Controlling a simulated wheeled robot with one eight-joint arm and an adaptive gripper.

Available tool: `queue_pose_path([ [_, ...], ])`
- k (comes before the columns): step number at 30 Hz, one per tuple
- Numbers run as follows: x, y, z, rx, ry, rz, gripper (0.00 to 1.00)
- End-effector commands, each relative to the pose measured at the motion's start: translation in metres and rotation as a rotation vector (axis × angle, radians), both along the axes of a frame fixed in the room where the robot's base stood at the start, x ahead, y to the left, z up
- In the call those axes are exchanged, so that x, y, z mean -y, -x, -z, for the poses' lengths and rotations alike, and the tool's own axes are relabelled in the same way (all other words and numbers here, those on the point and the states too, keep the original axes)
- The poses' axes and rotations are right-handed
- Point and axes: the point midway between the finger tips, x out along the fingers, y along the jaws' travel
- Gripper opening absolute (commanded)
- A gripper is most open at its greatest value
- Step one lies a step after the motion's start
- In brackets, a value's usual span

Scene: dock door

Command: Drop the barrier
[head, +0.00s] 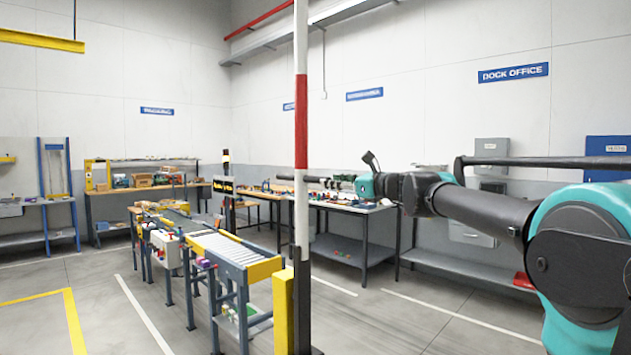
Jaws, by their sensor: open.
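The barrier (301,130) is a red and white pole that stands upright in the middle of the head view, its top cut off by the upper edge. Its lower end is beside a yellow and black post (284,315) on the floor. My arm reaches in from the right. My gripper (371,160), a small dark shape at the arm's far end, is right of the barrier and apart from it in the picture. It is open and I see nothing held. Its fingers are too small to make out well, and its depth relative to the pole is unclear.
A roller conveyor (222,247) with yellow ends stands left of the post. Workbenches (350,207) with small items line the back wall. Grey boxes (491,152) and a blue cabinet (607,150) hang at right. The floor (400,315) right of the post is clear.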

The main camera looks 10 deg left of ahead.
Motion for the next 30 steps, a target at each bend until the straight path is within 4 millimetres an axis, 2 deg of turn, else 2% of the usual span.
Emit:
queue_pose_path([
  [1,-0.010,-0.007,0.000,0.000,0.000,-0.004,0.41],
  [6,-0.035,-0.027,0.000,0.001,0.001,-0.002,0.41],
  [12,-0.056,-0.043,0.000,0.001,0.001,-0.002,0.41],
  [18,-0.063,-0.049,0.000,0.001,0.001,-0.001,0.41],
  [26,-0.064,-0.050,0.000,0.001,0.001,0.000,0.41],
  [30,-0.064,-0.050,0.000,0.001,0.001,0.000,0.24],
])
